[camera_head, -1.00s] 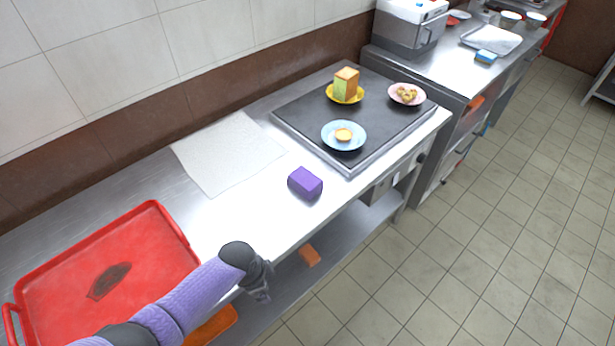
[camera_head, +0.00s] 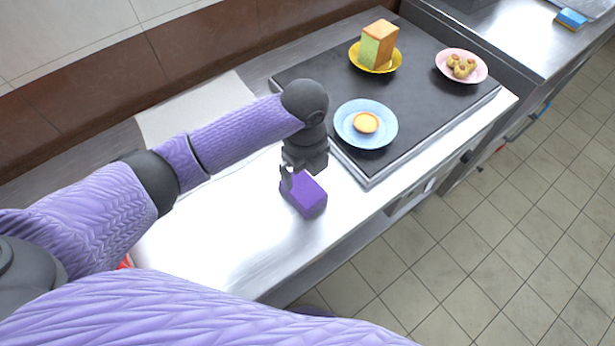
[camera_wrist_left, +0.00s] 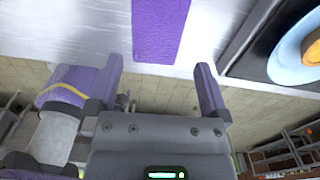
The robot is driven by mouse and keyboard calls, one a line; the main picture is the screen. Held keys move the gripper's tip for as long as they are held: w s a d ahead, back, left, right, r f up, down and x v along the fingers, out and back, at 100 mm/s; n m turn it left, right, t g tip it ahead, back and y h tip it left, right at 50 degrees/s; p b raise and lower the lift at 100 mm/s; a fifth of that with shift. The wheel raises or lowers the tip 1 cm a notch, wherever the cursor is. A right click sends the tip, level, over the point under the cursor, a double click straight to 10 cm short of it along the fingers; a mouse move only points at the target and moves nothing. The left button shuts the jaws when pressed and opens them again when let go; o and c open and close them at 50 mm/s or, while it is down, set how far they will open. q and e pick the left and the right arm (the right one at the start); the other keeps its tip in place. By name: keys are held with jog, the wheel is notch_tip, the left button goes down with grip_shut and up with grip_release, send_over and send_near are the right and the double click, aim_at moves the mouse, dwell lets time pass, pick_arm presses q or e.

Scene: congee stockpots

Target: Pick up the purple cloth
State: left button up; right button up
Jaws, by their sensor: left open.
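The purple cloth (camera_head: 305,196) is a small block-shaped bundle on the steel counter, in front of the dark griddle plate. My left gripper (camera_head: 290,172) is above it, at its far-left end, and covers a little of it. In the left wrist view the two fingers are spread apart and the gripper (camera_wrist_left: 160,72) is open with nothing between the fingertips. The purple cloth (camera_wrist_left: 158,28) shows beyond the fingertips, roughly in line with the gap. I cannot tell whether a finger touches it. My right gripper is not in view.
The griddle plate (camera_head: 419,120) holds a blue plate (camera_head: 348,136) with a tart, a yellow plate (camera_head: 389,68) with a tall cake block, and a pink plate (camera_head: 444,63) with buns. A white sheet (camera_head: 160,118) lies behind my arm. The counter's front edge is close to the cloth.

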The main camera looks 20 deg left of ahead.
aim_at(304, 188)
pick_arm(q)
jog(key=f+b, duration=0.1)
jog(key=f, duration=0.1)
jog(key=f+b, duration=0.1)
jog(key=f, duration=0.2)
jog(key=f+b, duration=0.1)
jog(key=f, duration=0.2)
jog(key=shift+s+a+f, duration=0.1)
jog(key=shift+s+f, duration=0.1)
jog(key=shift+s, duration=0.05)
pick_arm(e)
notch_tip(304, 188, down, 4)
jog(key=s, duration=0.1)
pick_arm(q)
jog(key=shift+f, duration=0.1)
jog(key=shift+c, duration=0.4)
jog(key=c, duration=0.9)
jog(key=shift+o, duration=0.2)
notch_tip(304, 188, up, 10)
jog(key=p, duration=0.3)
jog(key=shift+w+f+p, duration=0.1)
jog(key=shift+f+p, duration=0.05)
jog(key=shift+p, duration=0.25)
jog(key=shift+r, duration=0.3)
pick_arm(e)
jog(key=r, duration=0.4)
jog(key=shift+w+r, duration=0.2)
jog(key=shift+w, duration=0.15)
